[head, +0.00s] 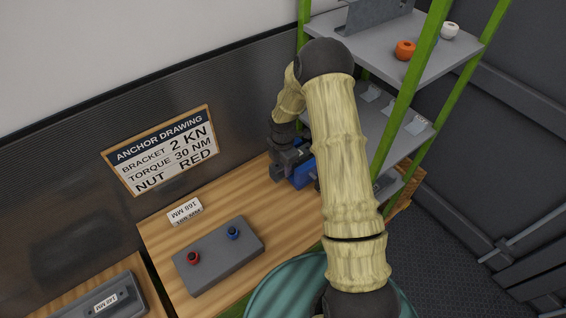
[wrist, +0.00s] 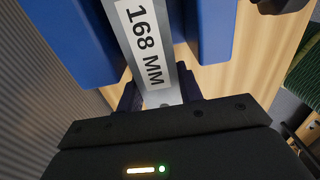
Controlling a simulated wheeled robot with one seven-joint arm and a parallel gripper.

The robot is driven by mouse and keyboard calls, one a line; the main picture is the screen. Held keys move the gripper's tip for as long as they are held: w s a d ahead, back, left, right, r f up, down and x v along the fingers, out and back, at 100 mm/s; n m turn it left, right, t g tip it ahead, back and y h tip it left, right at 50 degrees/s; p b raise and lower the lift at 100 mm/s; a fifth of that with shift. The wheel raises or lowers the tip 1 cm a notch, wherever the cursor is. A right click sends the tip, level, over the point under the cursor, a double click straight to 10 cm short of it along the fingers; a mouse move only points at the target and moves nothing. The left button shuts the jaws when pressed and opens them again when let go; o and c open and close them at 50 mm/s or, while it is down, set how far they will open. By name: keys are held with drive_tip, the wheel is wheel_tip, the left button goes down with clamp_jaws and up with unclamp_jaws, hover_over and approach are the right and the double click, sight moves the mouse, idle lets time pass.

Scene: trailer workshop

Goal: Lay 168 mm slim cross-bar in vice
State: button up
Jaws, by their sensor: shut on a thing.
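The slim cross-bar (wrist: 172,47) is a light grey bar with a white label reading 168 MM. In the wrist view it runs from my gripper (wrist: 160,98) up between the two blue jaws of the vice (wrist: 215,30). My gripper is shut on its near end. The bar lies between the jaws; I cannot tell whether it touches them or its floor. In the head view the blue vice (head: 301,176) stands at the back of the wooden bench, partly hidden by my arm. My gripper (head: 290,160) is at the vice there, and the bar is hard to make out.
A grey block with a red and a blue knob (head: 218,257) and a white 168 MM card (head: 186,212) are on the bench (head: 160,235). A green-posted shelf rack (head: 415,60) stands close at right. A grey tray (head: 108,300) is at lower left.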

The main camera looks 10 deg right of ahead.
drive_tip(key=shift+w+f, duration=0.1)
drive_tip(key=shift+f, duration=0.4)
drive_tip(key=o, duration=1.1)
drive_tip(key=shift+r, duration=0.1)
wheel_tip(320, 180, up, 17)
drive_tip(key=b, duration=0.3)
drive_tip(key=shift+r+b, duration=0.15)
drive_tip(key=shift+b, duration=0.15)
